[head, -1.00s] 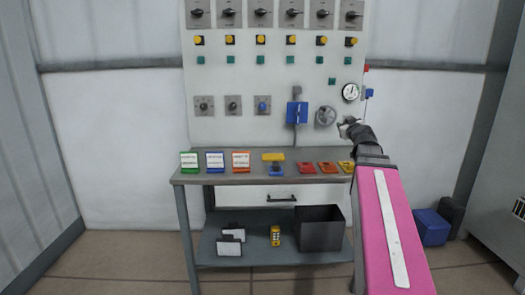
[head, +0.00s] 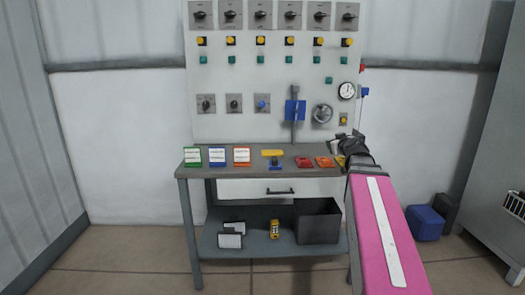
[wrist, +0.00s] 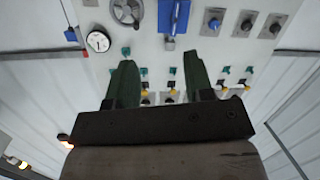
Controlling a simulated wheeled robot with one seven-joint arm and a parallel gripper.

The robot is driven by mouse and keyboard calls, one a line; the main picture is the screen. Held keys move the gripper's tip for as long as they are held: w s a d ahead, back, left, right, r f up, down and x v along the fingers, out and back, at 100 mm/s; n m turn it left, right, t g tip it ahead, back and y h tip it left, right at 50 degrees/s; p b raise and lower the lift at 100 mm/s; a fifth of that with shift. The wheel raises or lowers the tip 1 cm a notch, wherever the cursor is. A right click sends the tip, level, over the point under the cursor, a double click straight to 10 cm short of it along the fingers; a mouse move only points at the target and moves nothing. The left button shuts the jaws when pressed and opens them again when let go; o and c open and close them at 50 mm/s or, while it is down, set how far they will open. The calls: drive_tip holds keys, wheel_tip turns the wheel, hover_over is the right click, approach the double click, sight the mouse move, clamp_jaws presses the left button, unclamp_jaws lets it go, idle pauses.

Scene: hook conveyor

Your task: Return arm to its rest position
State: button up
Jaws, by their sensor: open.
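My arm, pink with a white strip, reaches from the lower right towards the control panel (head: 270,125). My gripper (head: 350,138) shows small and dark in the head view, by the right end of the bench and in front of the panel's lower right. In the wrist view its two dark green fingers (wrist: 160,57) stand apart with nothing between them. The panel shows beyond them, with a blue lever (wrist: 172,18), a handwheel (wrist: 126,10) and a gauge (wrist: 98,41).
The bench (head: 225,168) carries several coloured cards on the left and red and orange pieces (head: 305,163) near my gripper. A dark bin (head: 318,222) and a yellow device (head: 274,229) sit on its lower shelf. A blue box (head: 424,223) stands on the floor at right.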

drive_tip(key=s+a+f+g+y, duration=0.1)
drive_tip(key=a+f+g, duration=0.15)
drive_tip(key=f, duration=0.35)
drive_tip(key=s+a+f+g, duration=0.2)
drive_tip(key=a+f, duration=0.1)
drive_tip(key=f, duration=0.4)
drive_tip(key=s+a+f+m+g+h, duration=0.1)
drive_tip(key=s+f+g, duration=0.4)
drive_tip(key=s+f, duration=0.5)
drive_tip(key=s+a+f+m+g+h, duration=0.2)
drive_tip(key=s+a+f+g, duration=0.3)
drive_tip(key=s+f, duration=0.4)
wheel_tip(320, 180, down, 8)
drive_tip(key=shift+s+r+m+g, duration=0.15)
drive_tip(key=shift+s+m+g, duration=0.25)
drive_tip(key=shift+m+g, duration=0.2)
